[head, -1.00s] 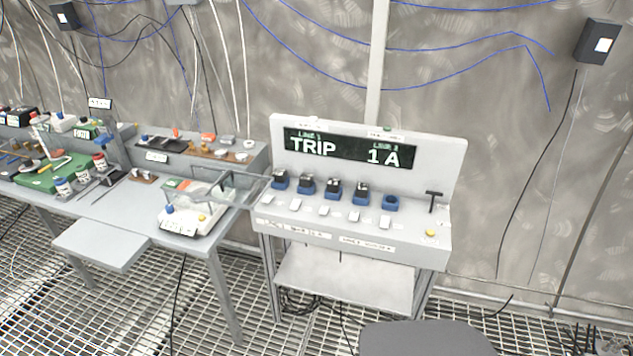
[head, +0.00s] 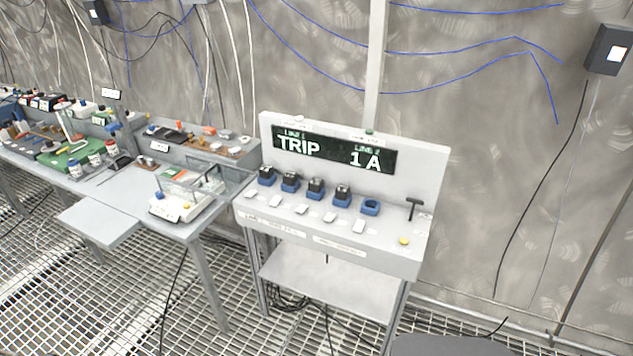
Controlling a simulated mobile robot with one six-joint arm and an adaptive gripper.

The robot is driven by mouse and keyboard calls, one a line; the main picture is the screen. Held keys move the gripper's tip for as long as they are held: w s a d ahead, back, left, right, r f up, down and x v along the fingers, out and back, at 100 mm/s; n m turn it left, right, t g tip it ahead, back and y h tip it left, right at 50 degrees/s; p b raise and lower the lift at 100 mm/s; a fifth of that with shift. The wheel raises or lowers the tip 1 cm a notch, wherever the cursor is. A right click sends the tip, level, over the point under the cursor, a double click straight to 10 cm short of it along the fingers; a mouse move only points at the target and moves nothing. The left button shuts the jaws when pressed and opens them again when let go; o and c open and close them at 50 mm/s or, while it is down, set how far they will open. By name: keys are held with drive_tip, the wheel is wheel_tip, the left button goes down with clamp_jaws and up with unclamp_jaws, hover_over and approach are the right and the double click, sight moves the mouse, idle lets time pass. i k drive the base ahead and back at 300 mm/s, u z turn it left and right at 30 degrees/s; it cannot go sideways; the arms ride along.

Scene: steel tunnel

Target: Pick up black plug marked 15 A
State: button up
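A white console (head: 420,250) stands near the middle of the head view. On its slanted top is a row of blue sockets. Black plugs sit upright in several of them: a far-left plug (head: 267,172), a second plug (head: 291,176), a third plug (head: 316,184) and a fourth plug (head: 343,191). The rightmost blue socket (head: 371,207) looks empty. The markings on the plugs are too small to read, so I cannot tell which is 15 A. My gripper is not in view.
The console's display (head: 330,152) reads "TRIP" and "1 A". A black T-handle (head: 413,207) and a yellow button (head: 404,241) are at its right. A cluttered bench (head: 110,190) stands at left.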

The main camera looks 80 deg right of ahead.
sight(290, 178)
drive_tip(key=k, duration=1.6)
drive_tip(key=z, duration=2)
drive_tip(key=i, duration=0.8)
drive_tip(key=z, duration=0.15)
